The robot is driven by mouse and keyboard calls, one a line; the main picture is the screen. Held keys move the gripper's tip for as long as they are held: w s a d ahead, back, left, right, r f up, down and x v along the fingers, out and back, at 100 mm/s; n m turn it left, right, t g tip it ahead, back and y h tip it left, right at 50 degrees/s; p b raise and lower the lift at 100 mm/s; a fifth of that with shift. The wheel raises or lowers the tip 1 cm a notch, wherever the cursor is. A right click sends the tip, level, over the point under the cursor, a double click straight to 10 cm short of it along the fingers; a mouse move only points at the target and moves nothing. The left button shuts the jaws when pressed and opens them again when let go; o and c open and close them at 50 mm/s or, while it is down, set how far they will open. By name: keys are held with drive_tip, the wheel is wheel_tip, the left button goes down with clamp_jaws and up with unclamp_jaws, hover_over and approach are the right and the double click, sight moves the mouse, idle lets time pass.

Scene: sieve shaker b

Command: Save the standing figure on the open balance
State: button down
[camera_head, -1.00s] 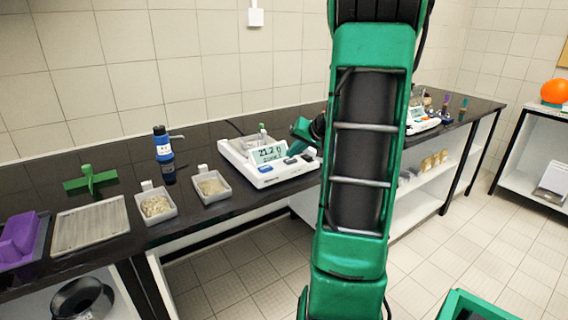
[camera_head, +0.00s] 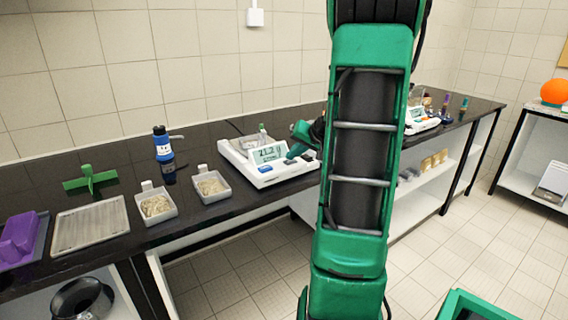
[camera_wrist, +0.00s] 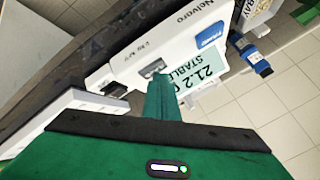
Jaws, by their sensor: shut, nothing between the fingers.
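The open balance (camera_head: 240,158) is a white unit on the black bench with a tilted display (camera_head: 268,153). In the wrist view the display (camera_wrist: 203,77) reads 21.2 and STABLE. A row of keys runs along its front: a blue key (camera_wrist: 210,35), a grey middle key (camera_wrist: 152,67) and a dark key (camera_wrist: 112,90).
A second balance (camera_head: 421,124) stands farther right along the bench. Left of the open balance are two white trays with grainy material (camera_head: 157,206) (camera_head: 211,187), a blue bottle (camera_head: 163,146), a green cross-shaped piece (camera_head: 90,181) and a flat tray (camera_head: 91,225).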

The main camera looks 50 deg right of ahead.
sight(293, 162)
drive_tip(key=shift+r, duration=0.85)
drive_tip(key=shift+r, duration=2.55)
drive_tip(key=s+a+f+n+g, duration=0.2)
drive_tip(key=s+a+f+g, duration=0.2)
drive_tip(key=s+a, duration=0.9)
drive_tip(key=s+a+f+n+g+y, duration=0.1)
drive_tip(key=s+a+f+g, duration=0.3)
drive_tip(key=s+a, duration=0.9)
drive_tip(key=shift+a+f+n+g, duration=0.15)
drive_tip(key=shift+f+n+g, duration=0.2)
drive_tip(key=shift+n+g, duration=0.3)
